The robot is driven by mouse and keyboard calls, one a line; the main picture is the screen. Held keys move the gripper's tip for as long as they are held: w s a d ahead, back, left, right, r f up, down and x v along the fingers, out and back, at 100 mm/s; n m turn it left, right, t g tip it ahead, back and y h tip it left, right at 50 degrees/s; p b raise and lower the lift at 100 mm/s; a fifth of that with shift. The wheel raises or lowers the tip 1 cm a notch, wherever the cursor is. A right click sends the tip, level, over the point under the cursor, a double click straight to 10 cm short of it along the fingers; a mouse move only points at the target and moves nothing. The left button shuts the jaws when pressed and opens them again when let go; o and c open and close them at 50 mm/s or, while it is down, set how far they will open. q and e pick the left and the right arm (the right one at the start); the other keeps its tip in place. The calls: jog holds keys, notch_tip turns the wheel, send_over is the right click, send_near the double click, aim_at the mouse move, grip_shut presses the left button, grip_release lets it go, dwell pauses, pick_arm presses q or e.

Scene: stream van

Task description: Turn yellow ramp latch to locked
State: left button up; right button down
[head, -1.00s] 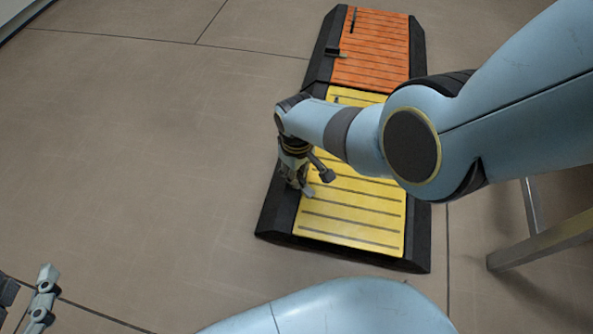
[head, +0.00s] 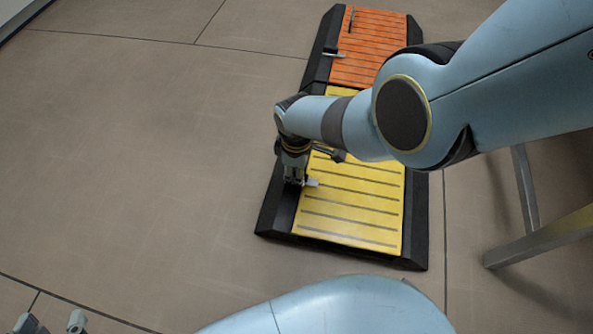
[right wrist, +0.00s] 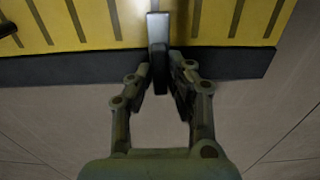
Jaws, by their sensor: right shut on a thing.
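The yellow ramp (head: 350,215) lies on the floor with black side edges. Its latch (right wrist: 157,35) is a short grey lever at the ramp's edge, lying across the black border onto the yellow in the right wrist view. Its pale tip (head: 313,183) shows beside my right gripper (head: 294,183) in the head view. In the right wrist view, the fingers of my right gripper (right wrist: 162,78) are shut on the latch's near end, one on each side. My left gripper (head: 52,325) is at the bottom left, fingertips apart, partly cut off and far from the ramp.
An orange ramp (head: 375,48) adjoins the yellow one at the far end and has dark latches of its own. A metal-legged stand (head: 540,240) is at the right. The floor left of the ramps is clear. My right arm hides part of the yellow ramp.

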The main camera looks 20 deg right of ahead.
pick_arm(q)
jog(key=shift+s+f, duration=0.1)
jog(key=shift+s, duration=0.25)
pick_arm(e)
jog(key=c, duration=1.3)
grip_release()
pick_arm(q)
jog(key=shift+w, duration=0.2)
pick_arm(e)
notch_tip(320, 180, up, 12)
jog(key=shift+s+d, duration=0.1)
